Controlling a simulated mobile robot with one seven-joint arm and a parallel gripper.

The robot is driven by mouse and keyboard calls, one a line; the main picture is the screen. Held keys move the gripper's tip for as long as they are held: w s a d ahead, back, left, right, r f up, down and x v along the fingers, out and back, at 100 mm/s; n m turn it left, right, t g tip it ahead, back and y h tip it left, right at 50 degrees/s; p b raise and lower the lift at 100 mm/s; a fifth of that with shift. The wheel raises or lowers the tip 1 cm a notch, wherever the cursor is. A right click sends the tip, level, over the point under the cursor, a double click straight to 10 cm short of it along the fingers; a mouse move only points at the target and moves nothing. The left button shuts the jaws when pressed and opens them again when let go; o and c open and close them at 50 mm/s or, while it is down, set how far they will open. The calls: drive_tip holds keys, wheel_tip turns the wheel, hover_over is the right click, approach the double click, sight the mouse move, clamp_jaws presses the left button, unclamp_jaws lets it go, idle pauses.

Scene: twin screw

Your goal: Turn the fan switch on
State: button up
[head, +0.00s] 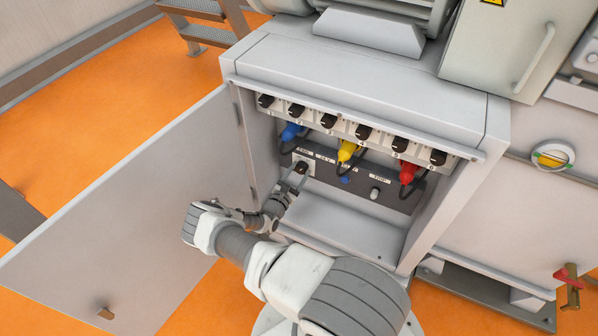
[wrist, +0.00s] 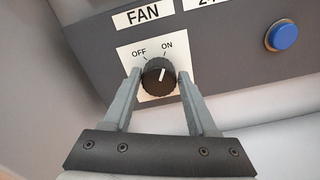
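The fan switch is a black round knob (wrist: 158,77) on a white plate under the FAN label (wrist: 142,14). OFF is marked at its upper left and ON at its upper right. Its white pointer line leans slightly right of up, toward the ON mark. My gripper (wrist: 162,73) is open around the knob, one finger on each side. The left fingertip is very close to the knob; a small gap shows on the right. In the head view, my gripper (head: 296,180) reaches into the cabinet at the knob (head: 301,167), on the panel's left end.
A blue button (wrist: 283,36) sits right of the knob. Above the panel, blue (head: 291,131), yellow (head: 346,150) and red (head: 407,173) plugs hang with cables below a row of black knobs. The cabinet door (head: 130,215) stands open at left.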

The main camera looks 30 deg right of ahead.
drive_tip(key=shift+o, duration=1.4)
drive_tip(key=shift+r, duration=0.1)
drive_tip(key=p+v, duration=0.3)
drive_tip(key=v, duration=1.4)
drive_tip(key=shift+s+p, duration=0.15)
drive_tip(key=shift+p, duration=0.15)
drive_tip(key=shift+a, duration=0.15)
